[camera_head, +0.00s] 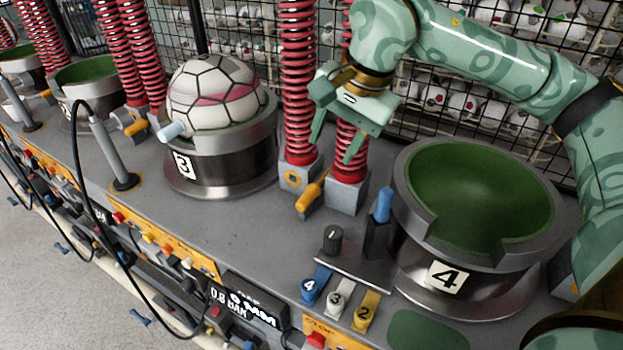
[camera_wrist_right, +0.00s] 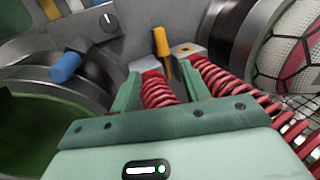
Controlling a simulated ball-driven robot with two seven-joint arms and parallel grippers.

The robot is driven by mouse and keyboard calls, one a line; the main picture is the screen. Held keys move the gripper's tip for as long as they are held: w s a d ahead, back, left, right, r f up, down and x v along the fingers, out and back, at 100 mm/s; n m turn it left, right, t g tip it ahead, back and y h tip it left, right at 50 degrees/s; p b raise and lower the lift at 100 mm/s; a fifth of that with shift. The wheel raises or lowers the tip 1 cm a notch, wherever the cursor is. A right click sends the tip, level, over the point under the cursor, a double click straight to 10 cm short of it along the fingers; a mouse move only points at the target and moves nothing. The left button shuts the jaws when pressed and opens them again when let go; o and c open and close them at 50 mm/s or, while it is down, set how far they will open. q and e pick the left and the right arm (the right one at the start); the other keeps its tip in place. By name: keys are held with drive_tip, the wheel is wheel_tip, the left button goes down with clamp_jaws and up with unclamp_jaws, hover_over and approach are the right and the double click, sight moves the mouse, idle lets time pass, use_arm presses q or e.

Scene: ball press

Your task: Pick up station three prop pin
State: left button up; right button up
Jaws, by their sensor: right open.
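An orange-handled pin (camera_head: 311,192) stands tilted at the front of the grey spring blocks, between stations 3 and 4. In the right wrist view the orange pin (camera_wrist_right: 161,45) shows just beyond the gap between my fingers. My right gripper (camera_head: 335,150) is open and empty, above and behind the pin, in front of the red springs. Its fingers also show in the wrist view (camera_wrist_right: 162,85), apart from the pin. The station 3 cup (camera_head: 222,165) holds a white-and-pink panelled ball (camera_head: 215,92). Another orange pin (camera_head: 136,127) is left of station 3. My left gripper is out of view.
Red coil springs (camera_head: 298,80) rise close beside my right gripper. The empty, green-lined station 4 cup (camera_head: 480,190) and a blue-tipped lever (camera_head: 384,205) stand to the right. A black knob (camera_head: 332,240) is in front. The grey bench left of the pin is clear.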

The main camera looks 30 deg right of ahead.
drive_tip(key=b, duration=0.3)
hover_over(307, 198)
drive_tip(key=s+d, duration=0.1)
drive_tip(key=s, duration=0.1)
wheel_tip(307, 198, down, 9)
drive_tip(key=shift+w+f, duration=0.2)
drive_tip(key=shift+f, duration=0.2)
drive_tip(key=b+x, duration=0.1)
drive_tip(key=x, duration=0.4)
drive_tip(key=shift+w+b, duration=0.15)
drive_tip(key=shift+b, duration=0.15)
drive_tip(key=shift+r, duration=0.15)
drive_tip(key=shift+c, duration=0.6)
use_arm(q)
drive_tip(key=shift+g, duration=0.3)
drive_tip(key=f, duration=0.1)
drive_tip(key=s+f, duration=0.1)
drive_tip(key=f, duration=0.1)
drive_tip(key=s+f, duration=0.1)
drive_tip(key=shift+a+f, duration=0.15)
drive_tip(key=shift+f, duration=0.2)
use_arm(e)
clamp_jaws()
